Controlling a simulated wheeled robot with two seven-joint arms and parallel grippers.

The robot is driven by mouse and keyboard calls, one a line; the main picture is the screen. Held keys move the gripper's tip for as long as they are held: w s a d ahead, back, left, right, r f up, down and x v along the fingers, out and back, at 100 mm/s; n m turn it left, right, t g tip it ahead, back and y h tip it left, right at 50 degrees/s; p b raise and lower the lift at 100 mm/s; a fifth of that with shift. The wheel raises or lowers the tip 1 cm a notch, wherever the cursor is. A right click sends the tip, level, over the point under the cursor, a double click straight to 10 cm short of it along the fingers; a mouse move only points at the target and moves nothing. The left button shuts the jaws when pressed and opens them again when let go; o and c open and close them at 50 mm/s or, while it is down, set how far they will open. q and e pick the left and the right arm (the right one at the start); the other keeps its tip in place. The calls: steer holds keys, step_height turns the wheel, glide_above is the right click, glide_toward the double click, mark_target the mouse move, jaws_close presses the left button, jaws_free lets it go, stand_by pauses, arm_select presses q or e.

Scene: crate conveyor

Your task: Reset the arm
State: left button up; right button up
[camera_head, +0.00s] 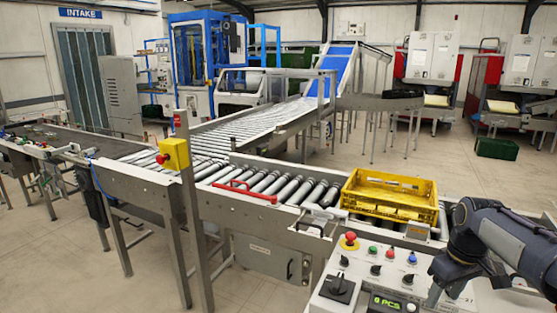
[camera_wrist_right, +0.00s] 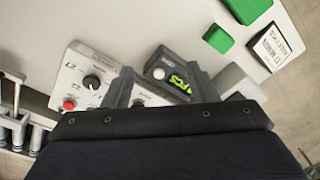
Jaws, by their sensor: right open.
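My right arm (camera_head: 485,240) comes in from the right in the head view, dark and bent downward. My right gripper (camera_head: 445,288) hangs over the right end of the control panel (camera_head: 335,300). In the right wrist view my right gripper (camera_wrist_right: 162,88) has its two grey fingers apart, with the panel and its green-lit PCS display (camera_wrist_right: 177,88) seen between and beyond them. Nothing is held between the fingers. I cannot tell how far the fingertips are above the panel. My left gripper is not in view.
A yellow crate (camera_head: 395,182) sits on the roller conveyor (camera_head: 280,187) behind the panel. The panel carries a red stop button (camera_head: 350,238) and several knobs. A green block (camera_wrist_right: 218,39) and a small labelled device (camera_wrist_right: 276,47) lie beside the panel in the wrist view.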

steer(key=s+a+f+m+t+y, duration=0.1)
steer(key=s+a+m+t, duration=0.1)
steer(key=s+a, duration=0.7)
steer(key=s+a+f+m+t+y, duration=0.1)
steer(key=s+a+m+t+y, duration=0.1)
steer(key=s+a, duration=0.7)
steer(key=s+t, duration=0.1)
steer(key=s, duration=0.4)
steer(key=shift+s, duration=0.25)
steer(key=shift+a+f, duration=0.1)
